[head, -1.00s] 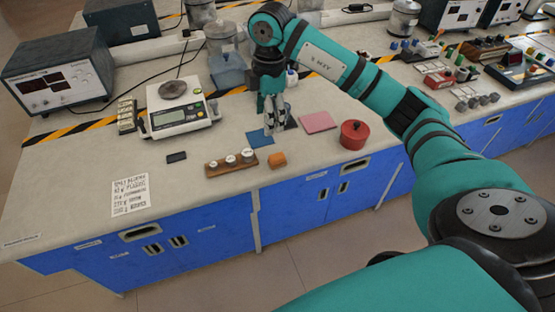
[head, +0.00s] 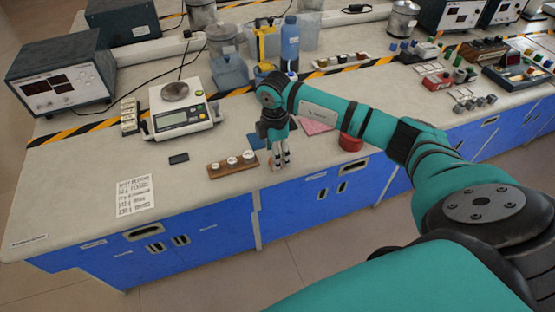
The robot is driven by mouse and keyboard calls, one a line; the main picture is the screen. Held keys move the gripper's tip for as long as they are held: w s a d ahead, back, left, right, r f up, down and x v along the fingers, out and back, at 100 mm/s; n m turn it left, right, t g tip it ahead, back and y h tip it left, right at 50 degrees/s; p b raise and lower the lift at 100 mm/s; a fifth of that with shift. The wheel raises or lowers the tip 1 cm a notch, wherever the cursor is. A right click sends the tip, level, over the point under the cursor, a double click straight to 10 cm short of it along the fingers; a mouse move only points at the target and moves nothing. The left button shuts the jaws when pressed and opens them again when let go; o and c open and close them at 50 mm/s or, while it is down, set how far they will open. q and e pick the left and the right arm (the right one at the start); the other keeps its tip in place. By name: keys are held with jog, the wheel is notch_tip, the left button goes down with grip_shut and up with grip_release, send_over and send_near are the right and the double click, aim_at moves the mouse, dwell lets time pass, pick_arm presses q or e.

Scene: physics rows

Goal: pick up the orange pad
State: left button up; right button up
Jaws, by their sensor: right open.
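My right gripper (head: 279,166) points down at the front edge of the bench, just right of the wooden block with white-topped knobs. Its jaws are open. The orange pad, seen earlier on the bench at this spot, is now hidden by the fingers, so I cannot tell whether they touch it or stand around it. My left gripper is not in view.
The wooden block (head: 232,165) stands close left of the gripper. A blue pad (head: 257,141) lies behind it. A pink pad (head: 318,127) and a red round pot (head: 350,143) are to the right, partly behind my arm. A scale (head: 182,117) stands at left.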

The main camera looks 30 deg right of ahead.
notch_tip(320, 180, down, 3)
jog(key=shift+d+f, duration=0.1)
jog(key=shift+f, duration=0.1)
jog(key=shift+c, duration=0.2)
jog(key=c, duration=1)
jog(key=shift+c, duration=0.2)
jog(key=shift+r, duration=0.1)
jog(key=shift+r, duration=0.45)
notch_tip(320, 180, up, 2)
jog(key=shift+r+b, duration=0.1)
jog(key=shift+b, duration=0.25)
jog(key=s+a+r+b, duration=0.1)
jog(key=s+a+b, duration=0.1)
jog(key=s+a, duration=0.9)
jog(key=shift+a+r+b, duration=0.3)
jog(key=shift+a+r, duration=0.1)
